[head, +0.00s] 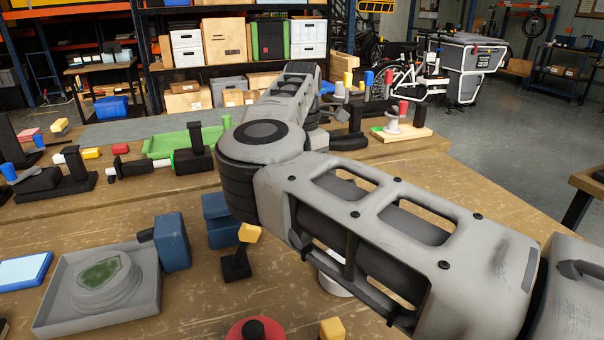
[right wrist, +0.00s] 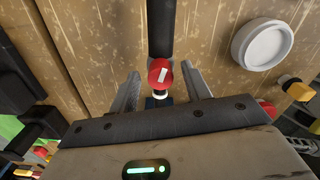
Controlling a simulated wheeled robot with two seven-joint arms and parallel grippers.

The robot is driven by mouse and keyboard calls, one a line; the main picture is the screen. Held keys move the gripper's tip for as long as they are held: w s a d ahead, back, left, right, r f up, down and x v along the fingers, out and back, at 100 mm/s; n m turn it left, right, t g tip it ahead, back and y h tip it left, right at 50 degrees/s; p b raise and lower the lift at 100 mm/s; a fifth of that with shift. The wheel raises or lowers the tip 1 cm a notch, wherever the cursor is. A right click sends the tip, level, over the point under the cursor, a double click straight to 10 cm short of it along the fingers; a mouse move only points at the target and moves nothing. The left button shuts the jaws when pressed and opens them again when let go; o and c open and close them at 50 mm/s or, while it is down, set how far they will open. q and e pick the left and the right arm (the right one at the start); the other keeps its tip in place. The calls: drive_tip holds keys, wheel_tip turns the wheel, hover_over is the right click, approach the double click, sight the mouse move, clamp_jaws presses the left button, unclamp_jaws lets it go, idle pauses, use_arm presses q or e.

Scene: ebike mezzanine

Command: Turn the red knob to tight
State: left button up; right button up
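The red knob (right wrist: 154,79) shows in the right wrist view as a round red cap with a white mark on its face. A white part shows just below it. My right gripper (right wrist: 161,71) is open, with one finger on each side of the knob and a visible gap on both sides. In the head view my right arm crosses from the lower right to the upper middle, and its gripper cannot be made out. Which red part there is this knob I cannot tell. My left gripper is not in view.
A black bar (right wrist: 161,28) and a white round dish (right wrist: 265,42) lie beyond the knob. In the head view, a grey fixture (head: 60,300), blue blocks (head: 171,242), a green tray (head: 160,147) and a wooden board (head: 412,134) crowd the bench (head: 200,295).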

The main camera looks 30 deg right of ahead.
wheel_tip(320, 180, up, 16)
idle(0.7)
drive_tip(key=shift+f, duration=0.1)
idle(0.3)
